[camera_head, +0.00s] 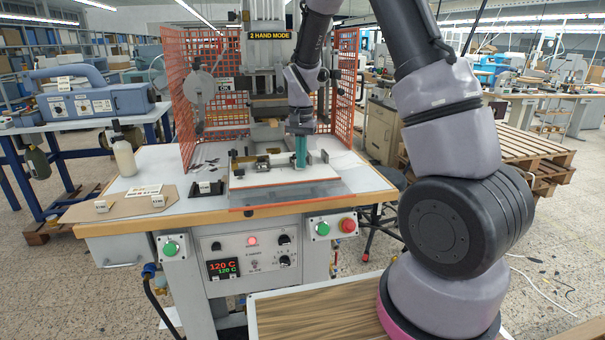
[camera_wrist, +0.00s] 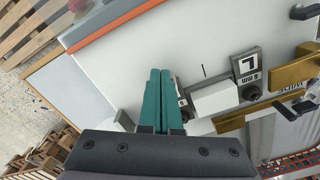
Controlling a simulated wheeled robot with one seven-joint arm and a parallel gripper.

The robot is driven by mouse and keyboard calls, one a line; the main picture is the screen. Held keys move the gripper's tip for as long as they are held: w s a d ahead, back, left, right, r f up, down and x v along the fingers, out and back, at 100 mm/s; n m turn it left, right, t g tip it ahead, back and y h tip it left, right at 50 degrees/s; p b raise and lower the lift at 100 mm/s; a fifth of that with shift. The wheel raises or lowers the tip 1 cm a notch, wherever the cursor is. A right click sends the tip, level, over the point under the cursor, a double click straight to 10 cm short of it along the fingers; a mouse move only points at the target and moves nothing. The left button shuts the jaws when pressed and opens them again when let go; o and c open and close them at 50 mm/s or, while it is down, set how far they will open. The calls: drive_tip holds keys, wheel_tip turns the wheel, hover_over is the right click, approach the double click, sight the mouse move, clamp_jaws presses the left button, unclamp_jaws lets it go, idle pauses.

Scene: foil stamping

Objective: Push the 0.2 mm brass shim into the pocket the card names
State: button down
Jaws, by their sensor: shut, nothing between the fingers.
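My gripper (camera_head: 301,165) points down over the right part of the press bed, its teal fingers together with nothing between them. In the wrist view the shut fingers (camera_wrist: 159,72) reach over the white plate (camera_wrist: 130,55), beside a white block (camera_wrist: 215,98). A dark-framed label (camera_wrist: 248,66) with a large character and a mm marking stands past the block. Brass-coloured parts (camera_wrist: 296,73) lie at the right; I cannot tell whether one is the shim. A printed white card (camera_head: 143,190) lies on the brown board at the left; its text is too small to read. The pockets cannot be made out.
Orange mesh guards (camera_head: 192,100) flank the press on both sides. Small labelled blocks (camera_head: 102,206) sit on the brown board (camera_head: 125,203). A white bottle (camera_head: 124,157) stands at the left of the table. An orange-edged front strip (camera_head: 285,184) borders the bed.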

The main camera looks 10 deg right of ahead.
drive_tip(key=shift+s+r, duration=0.2)
drive_tip(key=shift+r, duration=0.55)
drive_tip(key=shift+s+r, duration=0.2)
drive_tip(key=shift+r, duration=0.6)
drive_tip(key=shift+s+r, duration=0.2)
drive_tip(key=shift+r, duration=0.55)
drive_tip(key=shift+r, duration=0.1)
drive_tip(key=s+d+r+t+y, duration=0.1)
drive_tip(key=s+d+r+t, duration=0.1)
drive_tip(key=s+r, duration=0.4)
drive_tip(key=s+d+r+t+y, duration=0.15)
drive_tip(key=s+r, duration=0.25)
drive_tip(key=r, duration=0.5)
drive_tip(key=s+d+r+n+t, duration=0.1)
drive_tip(key=s+r+t, duration=0.1)
drive_tip(key=s, duration=0.5)
drive_tip(key=s+d+r+t, duration=0.1)
drive_tip(key=s+r, duration=0.2)
drive_tip(key=s, duration=0.4)
drive_tip(key=shift+s+d+r+n+t, duration=0.2)
drive_tip(key=shift+d+r+n+t, duration=0.15)
drive_tip(key=shift+r+n, duration=0.05)
drive_tip(key=shift+h, duration=0.25)
